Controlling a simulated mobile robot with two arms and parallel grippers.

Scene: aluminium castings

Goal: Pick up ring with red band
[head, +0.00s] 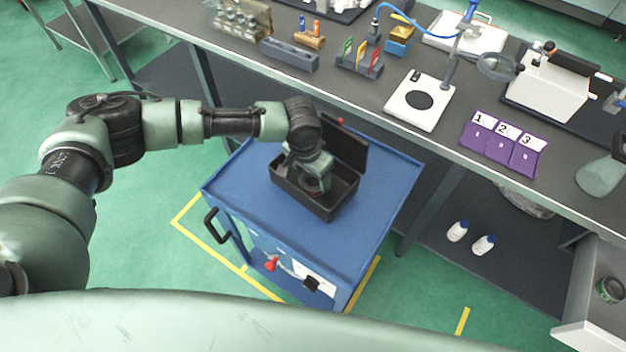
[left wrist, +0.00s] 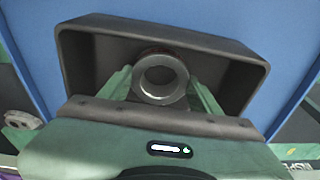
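A grey metal ring (left wrist: 161,80) shows in the left wrist view, its round opening facing the camera. A dull reddish-brown edge shows at its top; I cannot clearly make out a red band. It is inside an open black box (head: 331,207), whose wall also shows in the left wrist view (left wrist: 230,48). My left gripper (head: 318,184) reaches down into the box. Its green fingers (left wrist: 161,85) stand apart, one on each side of the ring and very close to it. I cannot tell whether they touch it. My right gripper is not in view.
The box stands on a blue cart (head: 235,192), its lid (head: 345,152) raised at the back. A grey workbench (head: 400,148) behind holds a white scale (head: 420,100), purple numbered cards (head: 502,142) and racks. The cart top around the box is clear.

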